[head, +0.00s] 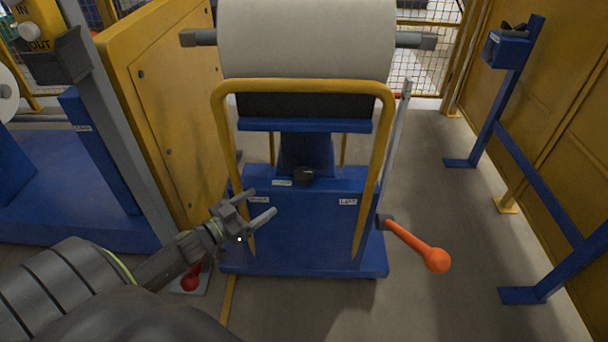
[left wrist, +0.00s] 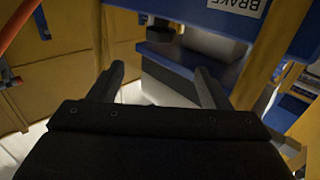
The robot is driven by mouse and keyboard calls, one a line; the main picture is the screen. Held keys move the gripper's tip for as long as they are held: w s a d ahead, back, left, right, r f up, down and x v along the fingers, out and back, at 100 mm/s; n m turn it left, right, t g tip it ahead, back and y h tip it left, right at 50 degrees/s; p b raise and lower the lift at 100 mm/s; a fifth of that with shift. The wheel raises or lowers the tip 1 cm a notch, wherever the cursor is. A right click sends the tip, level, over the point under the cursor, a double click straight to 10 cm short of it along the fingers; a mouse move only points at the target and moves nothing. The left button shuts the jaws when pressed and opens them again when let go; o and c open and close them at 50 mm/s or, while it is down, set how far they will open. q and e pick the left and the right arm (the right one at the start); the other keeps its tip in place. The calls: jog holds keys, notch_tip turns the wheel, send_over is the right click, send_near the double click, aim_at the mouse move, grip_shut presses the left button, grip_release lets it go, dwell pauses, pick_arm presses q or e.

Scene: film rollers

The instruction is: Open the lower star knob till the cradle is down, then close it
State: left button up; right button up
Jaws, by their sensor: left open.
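A dark star knob (head: 304,176) sits on top of the blue lift cart body (head: 305,225), near a small label too small to read. Above it, the cradle (head: 305,125) bears a large white roll (head: 306,40) on a grey shaft. My left gripper (head: 263,203) is open and empty, in front of the cart's left side near the BRAKE label, left of and lower in the picture than the knob. In the left wrist view its two fingers (left wrist: 158,78) stand apart with nothing between. My right gripper is not in view.
A yellow frame (head: 222,130) arches around the cart's front. An orange-handled lever (head: 420,248) sticks out at the right, near the LIFT label (head: 347,202). A yellow and blue machine (head: 165,100) stands close on the left.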

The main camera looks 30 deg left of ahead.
aim_at(296, 179)
pick_arm(q)
jog(key=x, duration=1.5)
jog(key=shift+w, duration=0.2)
jog(key=shift+w+d, duration=0.1)
jog(key=shift+w, duration=0.5)
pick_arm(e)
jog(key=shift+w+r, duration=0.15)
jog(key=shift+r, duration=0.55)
pick_arm(q)
jog(key=shift+c, duration=0.3)
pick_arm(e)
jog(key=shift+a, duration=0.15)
pick_arm(q)
jog(key=c, duration=0.9)
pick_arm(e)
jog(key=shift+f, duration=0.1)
